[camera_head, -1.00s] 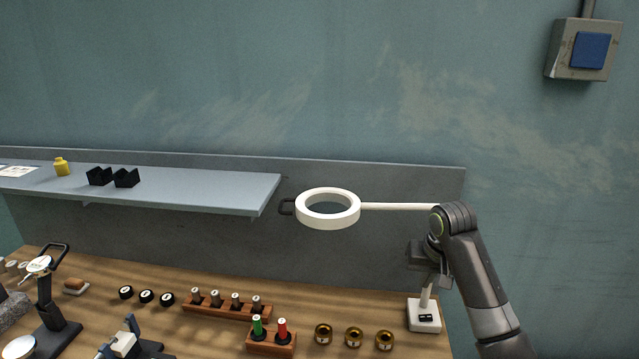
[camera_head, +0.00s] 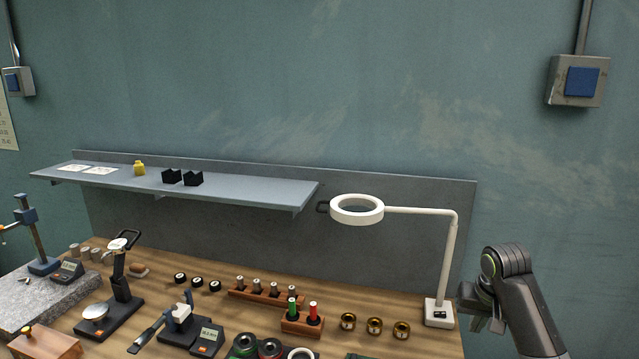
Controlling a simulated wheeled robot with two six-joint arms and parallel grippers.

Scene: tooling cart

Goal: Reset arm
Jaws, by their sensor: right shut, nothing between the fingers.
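My right gripper (camera_head: 482,308) is at the lower right in the head view, at the end of my dark grey arm. It points left, just right of the white base of the ring lamp (camera_head: 357,210). It is shut and holds nothing. A gap to the lamp base is hard to judge from this angle. The lamp stands upright at the right end of the bench, its ring held out to the left. My left gripper is not in view.
The wooden bench (camera_head: 395,290) holds gauges, a red block with red and green handled plugs (camera_head: 303,325), brass rings (camera_head: 374,326) and black rings. A grey shelf (camera_head: 250,195) carries black blocks (camera_head: 172,176) and a yellow piece (camera_head: 139,168). Free room lies right of the bench.

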